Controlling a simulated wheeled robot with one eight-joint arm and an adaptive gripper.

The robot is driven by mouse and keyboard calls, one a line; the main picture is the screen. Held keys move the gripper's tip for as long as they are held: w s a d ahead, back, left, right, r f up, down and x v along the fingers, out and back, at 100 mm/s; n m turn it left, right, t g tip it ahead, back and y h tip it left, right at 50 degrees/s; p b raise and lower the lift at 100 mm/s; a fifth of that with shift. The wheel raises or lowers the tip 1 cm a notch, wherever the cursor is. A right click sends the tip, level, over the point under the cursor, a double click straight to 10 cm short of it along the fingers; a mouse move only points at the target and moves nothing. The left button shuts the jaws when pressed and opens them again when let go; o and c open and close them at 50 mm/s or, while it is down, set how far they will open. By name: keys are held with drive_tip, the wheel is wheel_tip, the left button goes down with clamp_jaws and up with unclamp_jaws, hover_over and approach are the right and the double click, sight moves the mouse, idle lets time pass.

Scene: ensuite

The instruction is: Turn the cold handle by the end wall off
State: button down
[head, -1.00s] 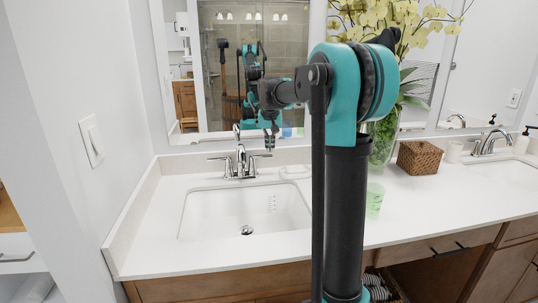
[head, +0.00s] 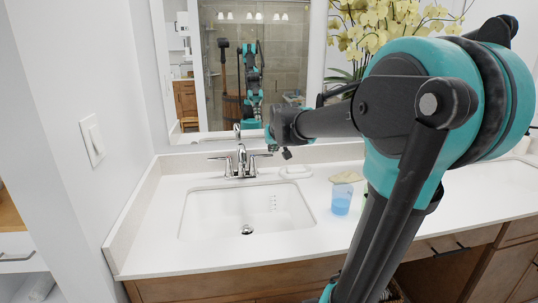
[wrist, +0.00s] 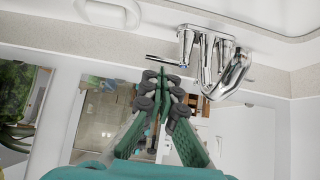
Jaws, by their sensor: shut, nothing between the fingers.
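The chrome faucet (head: 241,165) stands behind the left sink, near the end wall (head: 75,110). Its left handle (head: 220,158) points toward the end wall. Its right handle (head: 260,156) points toward my gripper (head: 287,154). In the wrist view the picture is turned over: the faucet (wrist: 212,62) is at upper right, and one lever (wrist: 165,62) reaches left, close to the tips of my gripper (wrist: 166,76). My gripper is shut and empty. I cannot tell whether it touches the lever. No hot or cold mark is readable, and no water stream is clear.
The sink basin (head: 246,212) is empty. A white soap dish (head: 296,172) lies right of the faucet, and a blue cup (head: 342,199) stands farther right. The mirror (head: 255,75) rises close behind the faucet. My arm hides much of the right counter.

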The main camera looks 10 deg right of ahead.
sight(268, 155)
drive_tip(key=w+r+x, duration=0.1)
drive_tip(key=x, duration=1.2)
drive_tip(key=shift+w+r, duration=0.2)
drive_tip(key=shift+w, duration=0.2)
drive_tip(key=shift+w, duration=0.1)
drive_tip(key=shift+w+d, duration=0.15)
drive_tip(key=shift+w, duration=0.3)
